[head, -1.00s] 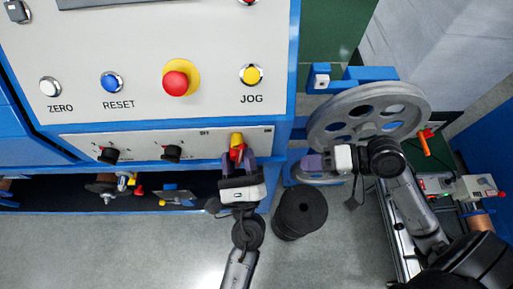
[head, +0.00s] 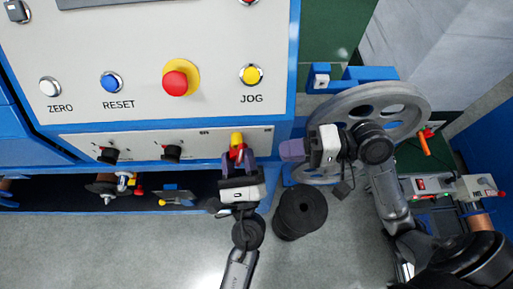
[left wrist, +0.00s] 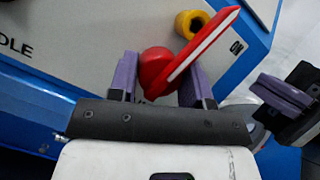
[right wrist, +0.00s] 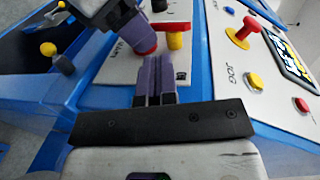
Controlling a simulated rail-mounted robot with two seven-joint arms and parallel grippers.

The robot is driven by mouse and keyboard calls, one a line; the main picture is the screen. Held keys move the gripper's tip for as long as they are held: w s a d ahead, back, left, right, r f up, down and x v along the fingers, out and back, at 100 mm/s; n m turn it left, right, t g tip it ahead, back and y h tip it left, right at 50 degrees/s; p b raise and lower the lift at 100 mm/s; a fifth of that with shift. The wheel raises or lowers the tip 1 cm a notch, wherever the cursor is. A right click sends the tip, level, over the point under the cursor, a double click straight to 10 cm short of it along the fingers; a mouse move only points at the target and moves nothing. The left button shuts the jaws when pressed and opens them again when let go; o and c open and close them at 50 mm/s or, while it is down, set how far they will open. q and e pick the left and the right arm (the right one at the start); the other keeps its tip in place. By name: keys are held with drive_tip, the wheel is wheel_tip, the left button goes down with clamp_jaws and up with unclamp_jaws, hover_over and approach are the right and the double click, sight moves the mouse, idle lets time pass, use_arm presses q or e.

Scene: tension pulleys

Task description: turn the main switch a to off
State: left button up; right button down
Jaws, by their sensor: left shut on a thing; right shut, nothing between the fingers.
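The main switch, a red rotary knob with a long flat red handle, is on the lower panel in the head view (head: 238,154) and large in the left wrist view (left wrist: 205,45). A white line runs along its handle, which points up and right; an ON label (left wrist: 237,47) is right of its tip. My left gripper (head: 239,163) is shut on the red knob, one purple finger on each side. My right gripper (head: 288,150) is shut and empty, right of the switch and apart from it. It also shows in the left wrist view (left wrist: 272,92).
A yellow knob (left wrist: 191,23) is beside the switch. Two black knobs (head: 172,152) are left on the same panel. The red emergency button (head: 176,83) and yellow JOG button (head: 251,74) are above. A grey pulley wheel (head: 405,103) stands behind my right arm.

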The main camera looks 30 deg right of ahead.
sight(239, 150)
use_arm(q)
drive_tip(key=shift+r, duration=0.2)
use_arm(e)
drive_tip(key=r+x, duration=0.1)
drive_tip(key=x, duration=0.5)
drive_tip(key=shift+w+a, duration=0.2)
drive_tip(key=shift+a, duration=0.25)
use_arm(q)
drive_tip(key=shift+s+d, duration=0.3)
drive_tip(key=shift+d, duration=0.1)
use_arm(e)
drive_tip(key=shift+w+a+r, duration=0.1)
drive_tip(key=shift+a+r, duration=0.1)
drive_tip(key=shift+a, duration=0.1)
use_arm(q)
drive_tip(key=o, duration=1.1)
drive_tip(key=shift+d+f, duration=0.1)
drive_tip(key=shift+o, duration=0.8)
drive_tip(key=shift+f, duration=0.15)
